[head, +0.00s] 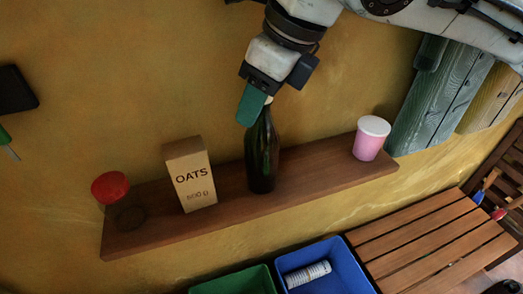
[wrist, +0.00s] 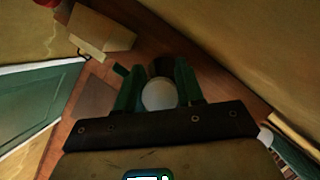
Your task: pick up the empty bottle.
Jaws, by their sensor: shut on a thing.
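The empty bottle (head: 262,155) is dark green glass and stands upright on a brown wall shelf (head: 230,205). My gripper (head: 255,105) reaches down from above and is shut on the bottle's neck. In the wrist view the bottle's pale round top (wrist: 159,95) sits between the two green fingers of my gripper (wrist: 158,88). The bottle's base appears to rest on the shelf. The rest of the bottle is mostly hidden in the wrist view.
A pink cup (head: 371,140) stands to the right. Below are a green bin (head: 235,283), a blue bin (head: 345,270) and a slatted wooden table (head: 430,245).

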